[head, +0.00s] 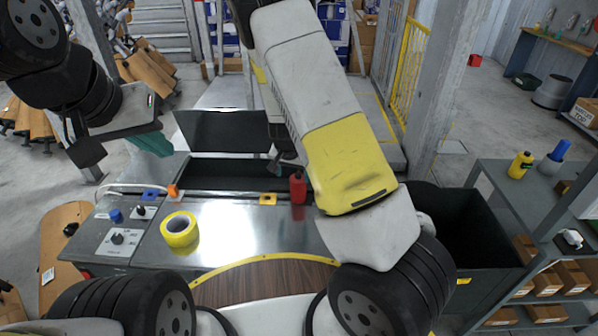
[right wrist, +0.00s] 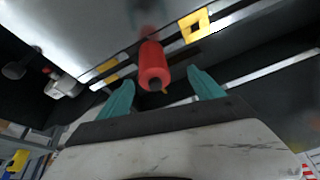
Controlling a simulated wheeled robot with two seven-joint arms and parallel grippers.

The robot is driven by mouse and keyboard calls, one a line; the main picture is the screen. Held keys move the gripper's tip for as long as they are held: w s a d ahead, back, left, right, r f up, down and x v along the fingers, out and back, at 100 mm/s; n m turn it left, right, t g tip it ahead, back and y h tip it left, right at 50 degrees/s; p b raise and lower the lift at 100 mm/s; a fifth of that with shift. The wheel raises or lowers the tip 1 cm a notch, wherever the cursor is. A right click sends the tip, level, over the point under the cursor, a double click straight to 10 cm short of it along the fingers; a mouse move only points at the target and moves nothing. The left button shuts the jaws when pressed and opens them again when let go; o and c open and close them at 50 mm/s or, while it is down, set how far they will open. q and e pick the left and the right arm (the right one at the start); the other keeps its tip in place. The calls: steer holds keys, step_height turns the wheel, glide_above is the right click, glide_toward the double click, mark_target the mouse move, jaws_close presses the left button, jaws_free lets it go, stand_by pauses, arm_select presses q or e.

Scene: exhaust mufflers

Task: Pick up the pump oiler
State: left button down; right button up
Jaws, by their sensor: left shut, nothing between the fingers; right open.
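The pump oiler looks to be the red bottle (head: 298,188) with a dark narrow top, upright at the back edge of the metal table in the head view. In the right wrist view the red oiler (right wrist: 154,66) shows between the two teal fingertips of my open right gripper (right wrist: 156,80), with no clear contact. In the head view my right forearm hides most of that gripper; a dark part of it shows just behind the oiler. My left gripper (head: 150,143) is shut and empty, at the upper left, away from the oiler.
A yellow tape roll (head: 180,231) lies on the metal table (head: 250,230). A dark open bin (head: 235,168) is behind. The right shelf (head: 510,185) holds a yellow bottle (head: 521,164) and a blue-topped container (head: 556,158).

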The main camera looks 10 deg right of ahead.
mark_target(298, 179)
steer(key=f, duration=0.1)
steer(key=d, duration=0.1)
steer(key=f, duration=0.1)
steer(key=shift+w+d+f+h, duration=0.3)
steer(key=shift+h, duration=0.1)
steer(key=x, duration=0.7)
steer(key=shift+a+f, duration=0.1)
steer(key=shift+f, duration=0.05)
jaws_close()
